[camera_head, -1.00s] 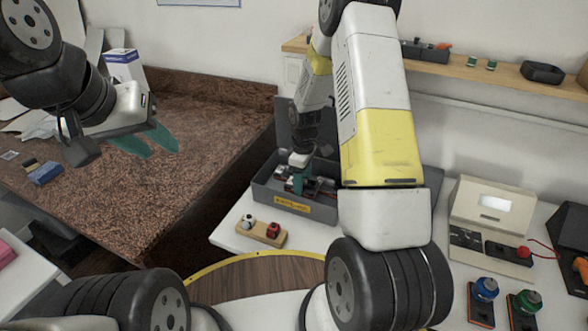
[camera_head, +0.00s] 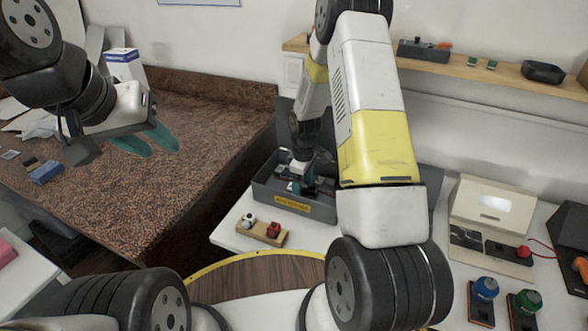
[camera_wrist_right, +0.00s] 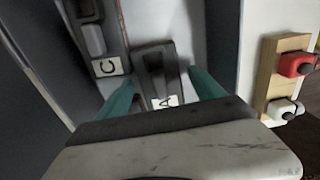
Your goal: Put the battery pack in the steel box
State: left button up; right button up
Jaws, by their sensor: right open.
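The grey steel box (camera_head: 262,194) stands on the white table at centre with its lid raised at the back and a yellow label on its front. My right gripper (camera_head: 303,190) reaches down into it. In the right wrist view, the open right gripper (camera_wrist_right: 160,92) has its teal fingers either side of a dark module labelled A (camera_wrist_right: 157,70). A second module labelled C (camera_wrist_right: 92,38) lies beside it. I cannot tell whether either is the battery pack. My left gripper (camera_head: 160,146) is open and empty above the brown counter.
A wooden block with a white and a red knob (camera_head: 262,232) sits in front of the box. A beige case (camera_head: 490,218) and blue and green capped parts (camera_head: 485,289) are at right. A blue item (camera_head: 46,172) lies on the counter (camera_head: 190,110), which is mostly clear.

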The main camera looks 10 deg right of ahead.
notch_tip(320, 180, up, 12)
notch_tip(320, 180, up, 8)
jog(key=m+t, duration=0.1)
jog(key=m, duration=0.1)
send_over(303, 185)
jog(key=s, duration=0.2)
jog(key=s+a+r+m+t+y, duration=0.1)
jog(key=s+r+m, duration=0.3)
jog(key=s+r, duration=0.4)
jog(key=s+a+r+m+t+y, duration=0.1)
jog(key=s+r+m+t, duration=0.3)
jog(key=s+r, duration=0.5)
jog(key=s, duration=0.5)
jog(key=shift+a+r+m, duration=0.15)
jog(key=shift+r+m, duration=0.1)
jog(key=shift+m, duration=0.05)
jog(key=shift+s, duration=0.1)
